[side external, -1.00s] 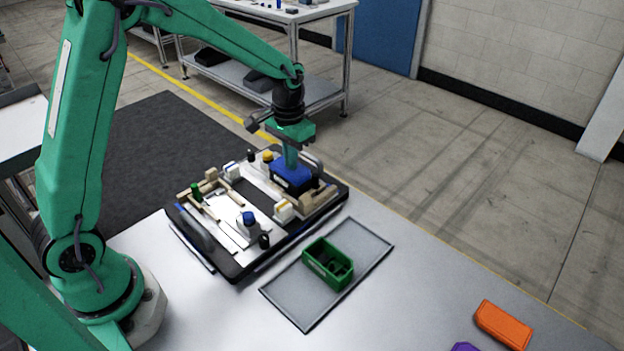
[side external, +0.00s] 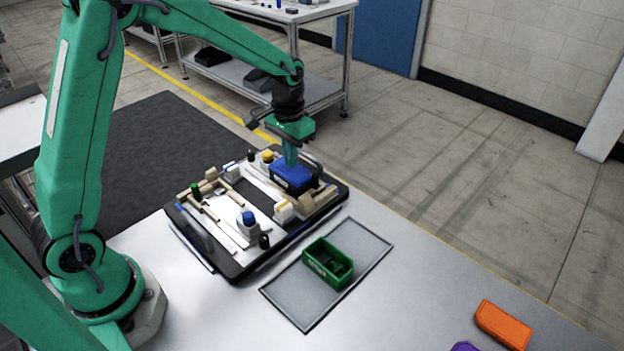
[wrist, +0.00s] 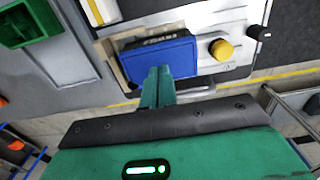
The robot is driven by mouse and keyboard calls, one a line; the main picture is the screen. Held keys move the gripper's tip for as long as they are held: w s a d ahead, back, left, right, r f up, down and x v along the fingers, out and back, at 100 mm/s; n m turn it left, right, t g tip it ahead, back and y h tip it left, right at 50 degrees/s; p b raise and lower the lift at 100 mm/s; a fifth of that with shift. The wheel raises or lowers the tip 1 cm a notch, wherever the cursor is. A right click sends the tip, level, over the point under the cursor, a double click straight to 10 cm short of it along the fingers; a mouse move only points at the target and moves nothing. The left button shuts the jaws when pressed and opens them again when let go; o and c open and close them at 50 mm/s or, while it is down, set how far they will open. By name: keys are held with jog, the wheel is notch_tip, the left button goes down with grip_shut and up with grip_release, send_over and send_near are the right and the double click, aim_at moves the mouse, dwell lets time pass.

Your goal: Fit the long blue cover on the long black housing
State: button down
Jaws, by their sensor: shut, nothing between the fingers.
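The long blue cover (side external: 284,175) lies on top of the long black housing (side external: 297,191) at the far right part of the pallet. In the wrist view the blue cover (wrist: 185,57) looks flat, with a strip of the black housing (wrist: 143,43) and its white lettering along one edge. My gripper (side external: 291,163) is shut and empty, pointing down at the cover. Its closed fingertips (wrist: 158,74) meet or nearly meet the cover's top; I cannot tell contact for certain. The housing's lower part is partly hidden by nearby fixtures.
The dark-rimmed pallet (side external: 245,270) carries several fixtures, including a yellow-topped post (wrist: 221,49) close to the cover and a blue knob (side external: 248,218). A green bin (side external: 328,263) stands on a grey mat (side external: 296,301). An orange block (side external: 503,324) lies at the front right.

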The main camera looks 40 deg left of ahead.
aim_at(290, 169)
notch_tip(290, 169, up, 6)
dwell(1.0)
jog(key=shift+r, duration=0.1)
jog(key=s+r+t, duration=0.2)
jog(key=s+r, duration=0.2)
jog(key=s, duration=0.7)
jog(key=s+r+t, duration=0.3)
jog(key=s+r, duration=0.2)
jog(key=s, duration=0.6)
jog(key=shift+s+d+t, duration=0.25)
jog(key=shift+s+t, duration=0.05)
dwell(0.6)
